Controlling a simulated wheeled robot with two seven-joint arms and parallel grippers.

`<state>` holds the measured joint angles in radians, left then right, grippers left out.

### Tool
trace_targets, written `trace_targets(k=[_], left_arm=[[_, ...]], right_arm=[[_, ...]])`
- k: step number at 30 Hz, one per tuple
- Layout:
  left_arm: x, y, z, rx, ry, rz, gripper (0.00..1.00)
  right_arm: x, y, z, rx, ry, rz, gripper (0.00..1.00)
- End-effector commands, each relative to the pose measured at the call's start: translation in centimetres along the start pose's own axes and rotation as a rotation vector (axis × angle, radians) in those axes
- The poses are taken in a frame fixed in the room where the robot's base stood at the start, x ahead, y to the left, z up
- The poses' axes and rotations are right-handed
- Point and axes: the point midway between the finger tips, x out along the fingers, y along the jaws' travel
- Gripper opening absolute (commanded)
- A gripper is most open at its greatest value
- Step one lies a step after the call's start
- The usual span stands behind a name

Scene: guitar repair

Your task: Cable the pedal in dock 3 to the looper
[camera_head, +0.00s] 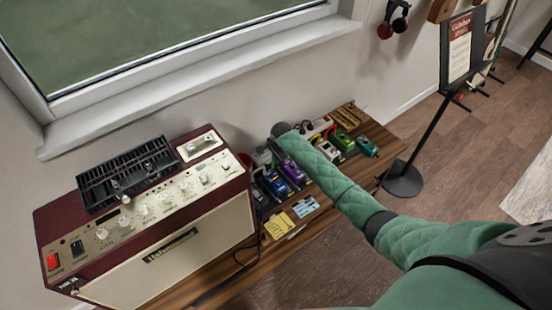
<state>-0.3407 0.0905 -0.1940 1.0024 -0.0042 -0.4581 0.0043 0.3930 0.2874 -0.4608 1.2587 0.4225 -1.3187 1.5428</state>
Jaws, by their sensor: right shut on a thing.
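A row of small pedals sits on a low wooden bench (215,278) along the wall. I can make out a blue pedal (275,183), a purple pedal (295,173), a white pedal (328,151), a green pedal (342,140) and a teal pedal (367,146). I cannot tell which is in dock 3 or which is the looper. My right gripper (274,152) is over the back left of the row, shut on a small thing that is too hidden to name. My right forearm covers part of the row. My left gripper is out of view.
A dark red amplifier (165,215) with a black rack on top stands left of the pedals. A yellow card (279,224) and a pale card (305,207) lie in front of them. A sign stand (402,180) is at the right. The window sill is behind.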

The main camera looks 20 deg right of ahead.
Motion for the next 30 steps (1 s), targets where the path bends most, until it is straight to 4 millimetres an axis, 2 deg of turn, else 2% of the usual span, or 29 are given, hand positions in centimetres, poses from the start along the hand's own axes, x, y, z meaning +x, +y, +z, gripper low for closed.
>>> trace_targets(k=[30], left_arm=[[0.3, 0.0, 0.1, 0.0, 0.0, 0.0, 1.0]], right_arm=[[1.5, 0.3, 0.0, 0.0, 0.0, 0.0, 0.0]])
